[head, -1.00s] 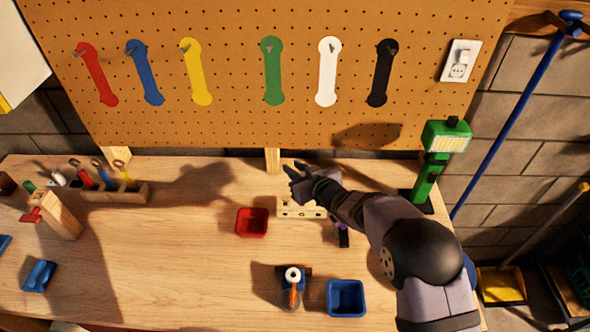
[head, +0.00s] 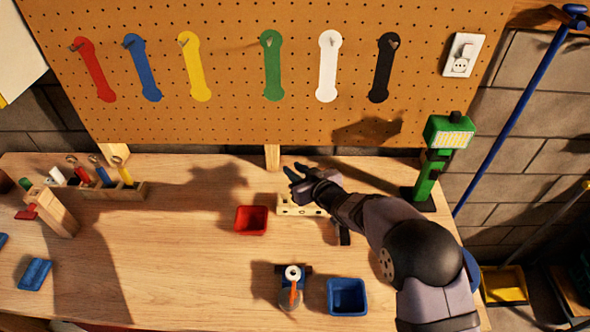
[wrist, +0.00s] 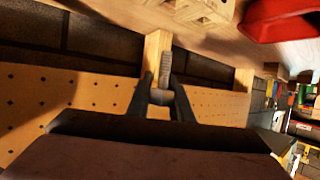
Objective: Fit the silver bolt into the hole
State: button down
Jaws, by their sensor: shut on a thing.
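The silver bolt (wrist: 164,72) is held between the two fingers of my gripper (wrist: 161,96) in the wrist view. Its threaded shank sticks out past the fingertips, and its head sits between them. My gripper also shows in the head view (head: 290,172), above the back of the bench, where the bolt is too small to make out. A pale wooden block (head: 287,209) with holes lies just below the gripper in that picture. The block also shows at the top of the wrist view (wrist: 190,10). The bolt is apart from it there. My forearm hides the block's right end.
A red bin (head: 251,220) stands left of the block, and a blue bin (head: 346,297) nearer the front. A green lamp (head: 437,165) stands at the right, beside my arm. A pegboard (head: 225,110) rises behind the bench. The bench's left middle is clear.

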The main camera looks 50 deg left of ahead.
jog(key=shift+f+b, duration=2.65)
jog(key=shift+f, duration=0.7)
jog(key=shift+f+b, duration=0.5)
jog(key=shift+f, duration=0.1)
jog(key=shift+s+d+f+b, duration=0.15)
jog(key=shift+d+f+b, duration=0.15)
jog(key=shift+f, duration=0.4)
jog(key=c, duration=1.5)
grip_release()
jog(key=shift+f, duration=0.1)
jog(key=shift+a, duration=0.1)
jog(key=shift+s, duration=0.1)
jog(key=v, duration=0.2)
jog(key=b+v, duration=0.1)
jog(key=v, duration=0.1)
jog(key=w+b+v, duration=0.1)
jog(key=v, duration=0.1)
jog(key=shift+r, duration=0.5)
jog(key=shift+s+d+r, duration=0.1)
jog(key=shift+d+r, duration=0.4)
